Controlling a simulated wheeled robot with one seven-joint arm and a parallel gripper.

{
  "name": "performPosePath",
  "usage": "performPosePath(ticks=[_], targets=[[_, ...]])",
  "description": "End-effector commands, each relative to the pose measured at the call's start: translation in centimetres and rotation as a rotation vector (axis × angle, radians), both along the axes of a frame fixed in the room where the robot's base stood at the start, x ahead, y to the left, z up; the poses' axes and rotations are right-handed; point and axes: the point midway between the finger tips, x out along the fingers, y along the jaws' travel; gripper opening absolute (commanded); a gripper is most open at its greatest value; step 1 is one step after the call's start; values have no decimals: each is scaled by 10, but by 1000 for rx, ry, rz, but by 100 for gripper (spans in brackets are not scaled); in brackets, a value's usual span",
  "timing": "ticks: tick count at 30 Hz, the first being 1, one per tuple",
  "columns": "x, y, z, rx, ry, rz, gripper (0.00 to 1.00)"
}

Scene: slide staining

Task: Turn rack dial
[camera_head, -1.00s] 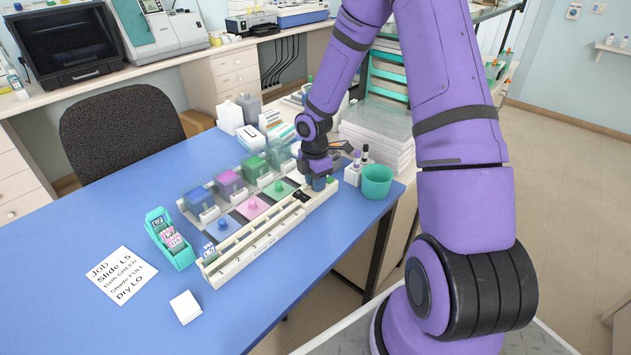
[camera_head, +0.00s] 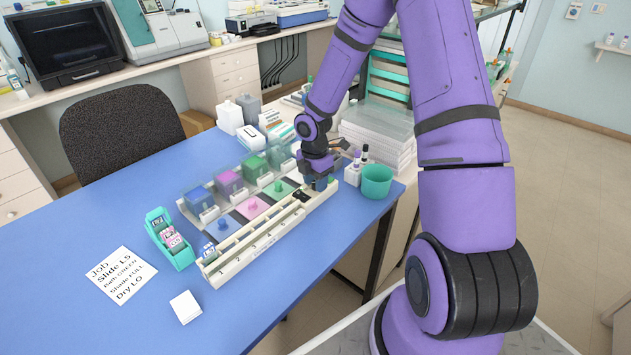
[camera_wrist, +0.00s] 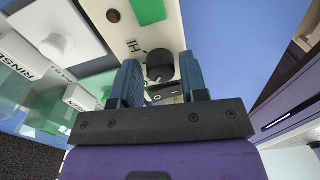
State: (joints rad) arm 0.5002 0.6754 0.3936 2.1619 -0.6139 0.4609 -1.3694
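The rack (camera_head: 262,240) is a long cream staining rack on the blue table, with coloured stations behind its numbered front strip. Its dial (camera_wrist: 160,67) is a dark round knob on the cream surface in the wrist view, beside the printed "HI". My gripper (camera_wrist: 160,72) points down at the rack's right end, with its two blue fingers apart on either side of the dial. Gaps show between the dial and both fingers. In the head view my gripper (camera_head: 318,183) hides the dial.
A teal cup (camera_head: 376,182) and small vials (camera_head: 358,160) stand right of my gripper. A teal slide holder (camera_head: 168,240), a job note (camera_head: 121,275) and a white block (camera_head: 185,307) lie left of the rack. The front table is clear.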

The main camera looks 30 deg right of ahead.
Motion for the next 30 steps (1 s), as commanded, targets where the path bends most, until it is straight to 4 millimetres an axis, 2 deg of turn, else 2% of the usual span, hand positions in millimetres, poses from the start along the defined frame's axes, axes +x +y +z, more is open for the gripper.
performPosePath(ticks=[7, 11, 24, 30], targets=[[0, 0, 0, 1, 1, -1, 39], [0, 0, 7, 0, -1, -2, 39], [4, 0, 83, -1, -3, -3, 39], [5, 0, 103, 0, 0, -1, 39]])
